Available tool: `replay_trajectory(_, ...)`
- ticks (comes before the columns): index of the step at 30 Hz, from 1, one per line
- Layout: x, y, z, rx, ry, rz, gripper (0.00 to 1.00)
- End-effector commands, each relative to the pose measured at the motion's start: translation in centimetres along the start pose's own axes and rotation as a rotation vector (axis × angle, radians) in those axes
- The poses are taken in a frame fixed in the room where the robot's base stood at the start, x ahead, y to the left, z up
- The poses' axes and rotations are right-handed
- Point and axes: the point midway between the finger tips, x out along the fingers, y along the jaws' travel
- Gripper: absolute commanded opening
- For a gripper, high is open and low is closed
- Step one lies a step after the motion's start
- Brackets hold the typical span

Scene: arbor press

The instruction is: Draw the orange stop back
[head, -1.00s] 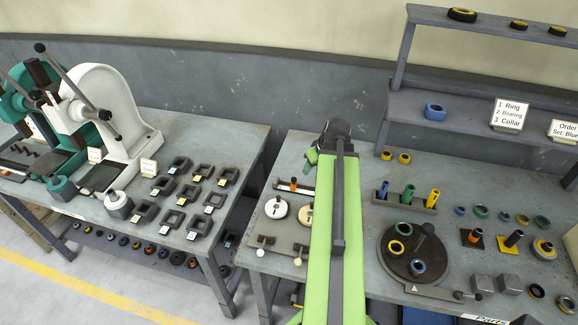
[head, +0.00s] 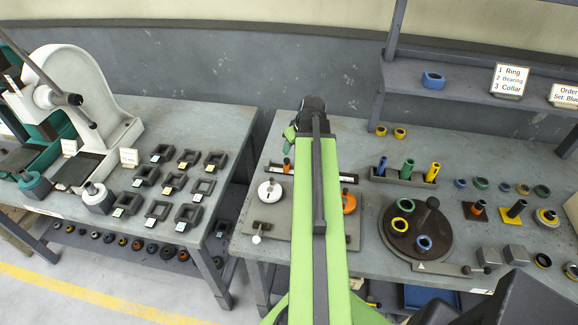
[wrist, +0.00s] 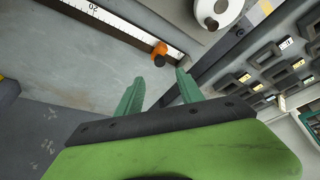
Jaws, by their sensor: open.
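The orange stop (wrist: 159,49) is a small block with a dark knob on a white scale rail (wrist: 118,20). It shows in the wrist view just beyond my fingertips, about midway between them. In the head view the orange stop (head: 287,163) is small, at the left part of the rail (head: 347,178), just left of my arm. My gripper (wrist: 160,76) is open, with its two green fingers spread and nothing between them. In the head view my gripper (head: 290,134) shows only in part, at the far end of my arm, which hides the rail's middle.
A white disc (head: 270,190) and an orange disc (head: 349,203) sit on a grey plate in front of the rail. A block with coloured pegs (head: 405,178) and a dark turntable (head: 388,230) stand to the right. A gap separates this bench from the press bench (head: 150,122).

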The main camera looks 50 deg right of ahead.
Motion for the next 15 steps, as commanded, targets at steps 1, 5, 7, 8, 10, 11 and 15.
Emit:
replay_trajectory(1, 2.3, 0.1, 0.3, -0.001, 0.0, 0.0, 0.44)
replay_trajectory(5, 5.2, 0.1, 0.3, -0.001, 0.0, 0.0, 0.44)
replay_trajectory(7, 6.7, 0.1, 0.3, 0.0, 0.001, 0.0, 0.44)
replay_trajectory(8, 7.4, 0.1, 0.3, 0.0, 0.0, 0.0, 0.44)
replay_trajectory(10, 8.6, 0.1, 0.3, 0.0, 0.001, 0.0, 0.44)
replay_trajectory(11, 9.0, 0.1, 0.2, 0.0, 0.001, 0.0, 0.44)
replay_trajectory(15, 9.9, 0.1, 0.1, 0.0, 0.0, 0.001, 0.44)
